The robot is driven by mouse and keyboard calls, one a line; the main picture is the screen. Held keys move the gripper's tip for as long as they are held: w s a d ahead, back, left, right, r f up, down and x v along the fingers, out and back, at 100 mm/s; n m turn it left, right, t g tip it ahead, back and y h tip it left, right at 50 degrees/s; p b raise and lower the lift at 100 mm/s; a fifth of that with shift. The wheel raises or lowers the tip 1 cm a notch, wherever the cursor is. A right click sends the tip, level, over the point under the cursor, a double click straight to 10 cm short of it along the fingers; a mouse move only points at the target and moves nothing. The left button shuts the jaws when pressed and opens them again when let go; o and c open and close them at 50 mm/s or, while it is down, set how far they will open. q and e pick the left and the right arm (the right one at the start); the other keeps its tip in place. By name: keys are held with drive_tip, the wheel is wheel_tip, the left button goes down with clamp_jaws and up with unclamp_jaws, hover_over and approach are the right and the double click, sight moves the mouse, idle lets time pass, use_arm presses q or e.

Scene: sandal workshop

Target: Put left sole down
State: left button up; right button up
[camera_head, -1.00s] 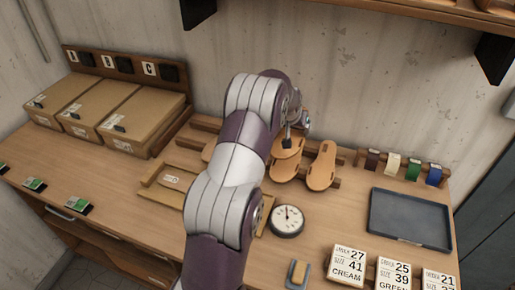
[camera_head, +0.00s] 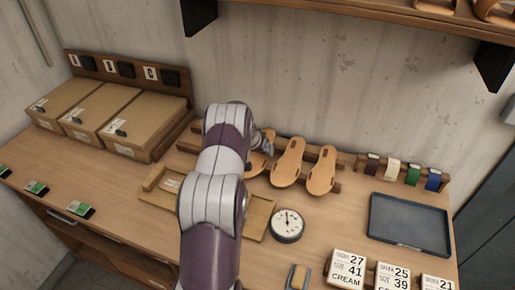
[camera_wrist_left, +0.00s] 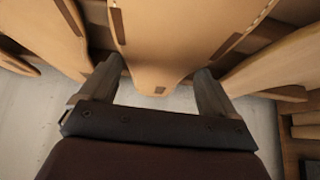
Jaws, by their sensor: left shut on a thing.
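My left gripper (camera_head: 266,140) is at the wooden rack at the back of the bench, mostly hidden by my arm in the head view. A tan sole (camera_head: 258,163) shows partly beside the arm there. In the left wrist view my left gripper (camera_wrist_left: 152,88) is shut on a tan sole (camera_wrist_left: 170,38), with one finger on each side of its narrow end. Two more tan soles, a middle one (camera_head: 288,164) and a right one (camera_head: 321,171), lean on the rack to the right. Whether the held sole touches the rack is unclear. My right gripper is out of view.
A wooden tray (camera_head: 158,200) lies left of my arm and a round dial (camera_head: 287,224) right of it. A dark tray (camera_head: 410,223), strap rolls (camera_head: 413,173) and order cards (camera_head: 347,269) are at the right. Cardboard boxes (camera_head: 144,122) stand at the back left.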

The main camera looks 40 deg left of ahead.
use_arm(q)
drive_tip(key=shift+f+b, duration=0.2)
drive_tip(key=shift+b, duration=0.15)
drive_tip(key=o, duration=0.8)
drive_tip(key=shift+o, duration=0.2)
drive_tip(key=shift+r, duration=0.1)
